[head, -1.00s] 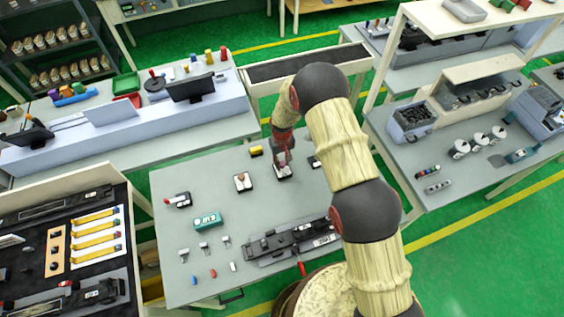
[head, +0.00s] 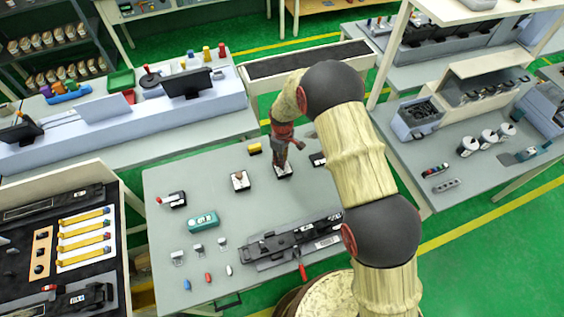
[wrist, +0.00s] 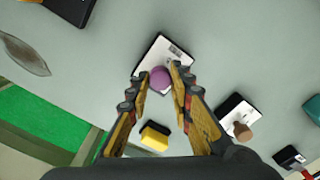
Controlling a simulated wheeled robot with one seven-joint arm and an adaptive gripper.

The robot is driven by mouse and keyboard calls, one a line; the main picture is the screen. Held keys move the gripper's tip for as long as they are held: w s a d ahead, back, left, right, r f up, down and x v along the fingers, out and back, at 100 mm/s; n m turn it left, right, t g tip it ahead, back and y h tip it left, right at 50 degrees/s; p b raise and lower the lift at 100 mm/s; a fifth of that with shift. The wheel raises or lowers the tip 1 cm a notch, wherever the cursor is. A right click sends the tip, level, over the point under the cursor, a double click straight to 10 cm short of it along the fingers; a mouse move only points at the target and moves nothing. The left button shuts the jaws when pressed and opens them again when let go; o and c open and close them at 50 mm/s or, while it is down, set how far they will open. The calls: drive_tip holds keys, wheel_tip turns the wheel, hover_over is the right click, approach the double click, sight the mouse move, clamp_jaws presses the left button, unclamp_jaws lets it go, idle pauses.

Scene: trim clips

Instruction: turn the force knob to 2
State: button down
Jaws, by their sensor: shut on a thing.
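The purple knob (wrist: 159,78) sits on a white plate with a dark base (wrist: 176,52); small dark marks are printed on the plate, too small to read. My gripper (wrist: 161,74) has its fingers on both sides of the purple knob in the wrist view, shut on it. In the head view my gripper (head: 283,165) points down onto this unit, whose base (head: 284,174) shows beneath it, and the knob is hidden there. Which number the knob points to cannot be told.
A similar unit with a brown knob (wrist: 242,131) stands close by, also in the head view (head: 240,180). A yellow block (wrist: 154,137) and a black box (wrist: 70,8) are near. A teal box (head: 203,221) and a long black fixture (head: 290,240) lie nearer the front.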

drive_tip(key=shift+n+b, duration=0.3)
drive_tip(key=shift+n, duration=0.2)
drive_tip(key=c, duration=1.6)
unclamp_jaws()
wheel_tip(320, 180, up, 12)
